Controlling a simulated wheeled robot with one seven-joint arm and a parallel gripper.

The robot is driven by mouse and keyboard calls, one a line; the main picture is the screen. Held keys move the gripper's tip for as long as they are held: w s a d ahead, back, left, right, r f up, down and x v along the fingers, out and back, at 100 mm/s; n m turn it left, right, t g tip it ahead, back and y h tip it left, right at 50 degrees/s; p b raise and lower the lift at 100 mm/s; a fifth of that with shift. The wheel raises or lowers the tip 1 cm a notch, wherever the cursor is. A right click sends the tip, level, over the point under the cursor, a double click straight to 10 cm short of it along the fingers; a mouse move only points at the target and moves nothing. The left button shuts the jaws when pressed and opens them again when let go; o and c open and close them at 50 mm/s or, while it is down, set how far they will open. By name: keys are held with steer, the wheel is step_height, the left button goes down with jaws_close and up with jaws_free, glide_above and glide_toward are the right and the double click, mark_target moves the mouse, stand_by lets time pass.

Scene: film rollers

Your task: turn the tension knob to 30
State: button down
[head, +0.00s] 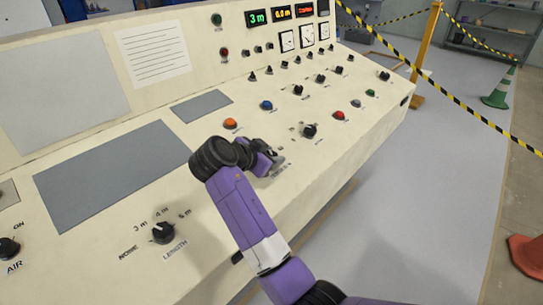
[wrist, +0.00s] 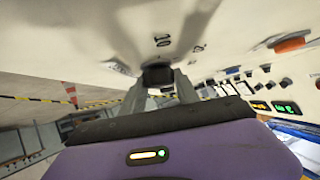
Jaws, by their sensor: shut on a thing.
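My purple gripper (head: 274,160) is over the sloped cream console panel in the head view. In the wrist view my gripper (wrist: 158,88) is shut on a dark knob (wrist: 157,74), with a finger on either side of it. Small number marks show on the panel just beyond this knob, too blurred to read surely. In the head view the gripper hides this knob and most of its label, so I cannot read its name or setting. Another black knob (head: 310,131) stands to the right, apart from the gripper, with marks too small to read.
The LENGTH knob (head: 163,232) and AIR knob (head: 8,248) are at the lower left. An orange button (head: 231,123) and a blue button (head: 266,105) lie beyond the gripper. Striped tape (head: 447,81) on a yellow post and cones stand at the right, beside open floor.

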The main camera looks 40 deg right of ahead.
steer(key=c, duration=0.9)
jaws_free()
steer(key=shift+v, duration=3.85)
